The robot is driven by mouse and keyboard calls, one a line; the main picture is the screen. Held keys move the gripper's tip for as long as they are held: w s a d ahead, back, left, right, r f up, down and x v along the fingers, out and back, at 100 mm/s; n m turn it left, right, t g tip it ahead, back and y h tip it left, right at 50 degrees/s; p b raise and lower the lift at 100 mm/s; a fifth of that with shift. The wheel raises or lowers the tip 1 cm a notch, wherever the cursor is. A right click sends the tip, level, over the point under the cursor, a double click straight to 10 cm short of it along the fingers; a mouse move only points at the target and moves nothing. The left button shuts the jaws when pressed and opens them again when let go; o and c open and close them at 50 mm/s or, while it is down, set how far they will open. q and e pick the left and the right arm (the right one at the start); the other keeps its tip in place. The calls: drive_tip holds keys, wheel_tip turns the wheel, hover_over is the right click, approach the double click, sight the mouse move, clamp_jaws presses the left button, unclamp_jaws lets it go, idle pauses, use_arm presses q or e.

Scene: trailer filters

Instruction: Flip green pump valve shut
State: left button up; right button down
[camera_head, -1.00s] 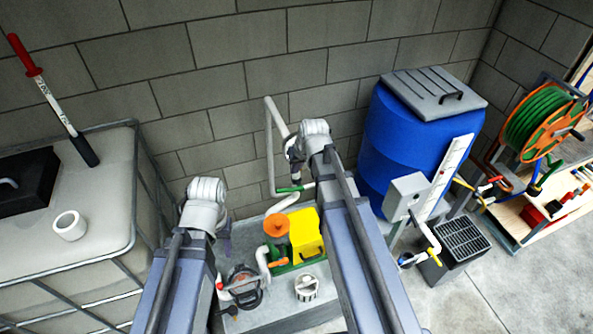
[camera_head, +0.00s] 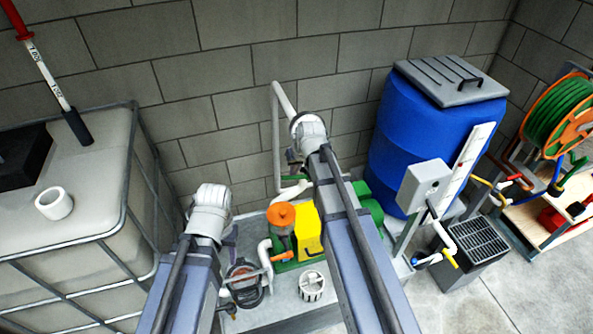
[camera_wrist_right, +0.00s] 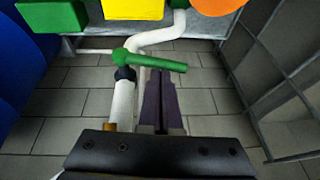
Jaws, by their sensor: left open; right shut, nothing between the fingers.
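In the right wrist view the green valve handle (camera_wrist_right: 155,62) sits at the top of a white pipe (camera_wrist_right: 122,105) with a dark collar. The handle points to the right, crosswise to this pipe. My right gripper (camera_wrist_right: 160,76) is shut and empty, its dark fingertips just below the handle's middle; I cannot tell whether they touch it.
A blue barrel (camera_head: 420,140) is at the right, a caged tank (camera_head: 90,205) at the left. The block wall (camera_head: 250,60) is close behind. Grey floor is free at lower right.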

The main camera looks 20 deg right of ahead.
drive_tip(key=shift+a+f+h+b, duration=0.75)
drive_tip(key=shift+f+h+b, duration=0.05)
drive_tip(key=shift+f+b, duration=0.05)
drive_tip(key=shift+r, duration=0.2)
drive_tip(key=shift+r+p, duration=0.65)
drive_tip(key=shift+p, duration=0.25)
